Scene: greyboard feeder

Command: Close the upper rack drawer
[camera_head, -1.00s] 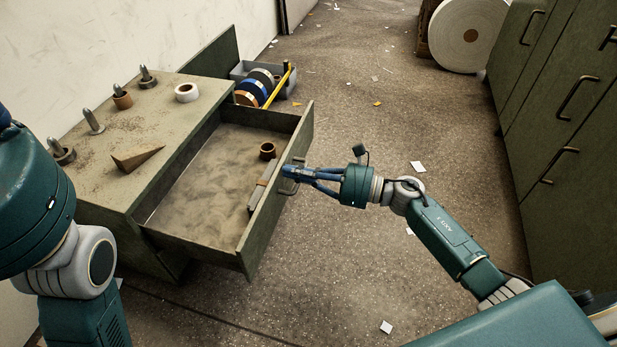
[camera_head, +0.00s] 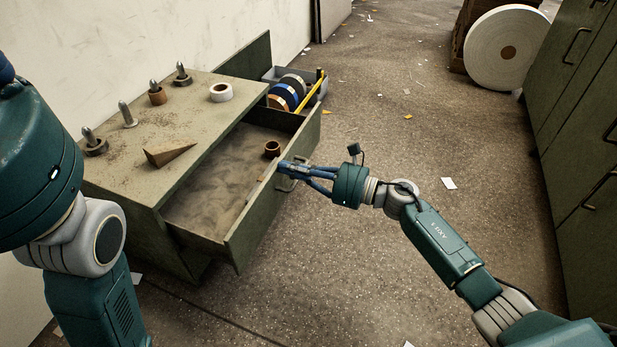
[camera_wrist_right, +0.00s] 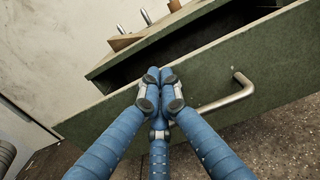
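The upper rack drawer (camera_head: 240,230) sticks out partway from the green rack (camera_head: 165,215). Its inside is dusty and holds a small brown ring (camera_head: 272,149). The drawer's metal handle (camera_head: 287,184) is on its front and also shows in the right wrist view (camera_wrist_right: 236,93). My right gripper (camera_head: 284,166) is at the drawer front, beside the handle. In the right wrist view its blue fingers (camera_wrist_right: 160,88) are together, left of the handle, with nothing visible between them. They appear to touch the front panel. My left arm shows at the left, but its gripper is out of view.
On the rack top lie a wooden wedge (camera_head: 169,151), a white tape roll (camera_head: 221,92) and several metal pegs. A grey bin (camera_head: 318,88) with rolls stands behind. Green cabinets (camera_head: 570,130) stand at right, a large white roll (camera_head: 485,50) at the back. Floor between is mostly clear.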

